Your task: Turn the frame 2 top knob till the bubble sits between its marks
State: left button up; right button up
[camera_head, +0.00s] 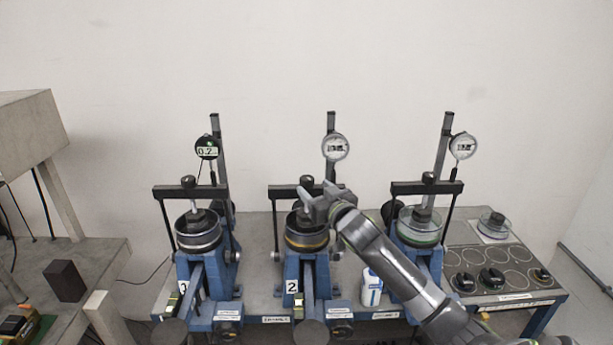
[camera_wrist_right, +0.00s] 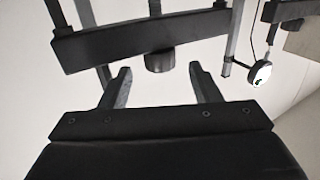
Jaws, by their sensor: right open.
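Frame 2 (camera_head: 292,263) is the middle of three blue lever frames, with a "2" label at its foot. Its dark top knob (camera_head: 307,181) sits on the black crossbar (camera_head: 285,191). The knob (camera_wrist_right: 160,61) also shows in the right wrist view, between and just beyond the fingertips. My right gripper (camera_head: 315,192) is open and empty at the knob; its fingers (camera_wrist_right: 160,72) stand apart on either side, with no clear contact. A small yellowish level vial (camera_head: 298,303) is low on frame 2; its bubble and marks are too small to read. My left gripper is out of view.
A white bottle (camera_head: 371,288) stands between frames 2 and 3. Dark weights (camera_head: 491,278) lie on the right bench panel. A grey bench (camera_head: 95,255) is at far left.

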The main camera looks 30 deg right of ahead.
aim_at(310, 185)
jog(key=shift+w+d+p, duration=0.15)
jog(key=shift+w+p, duration=0.3)
jog(key=shift+w, duration=1)
jog(key=shift+w+d+p, duration=0.15)
jog(key=shift+w+p, duration=0.25)
jog(key=shift+w, duration=1.05)
jog(key=shift+c, duration=0.4)
jog(key=c, duration=0.9)
jog(key=shift+f+h, duration=0.1)
jog(key=shift+h, duration=0.3)
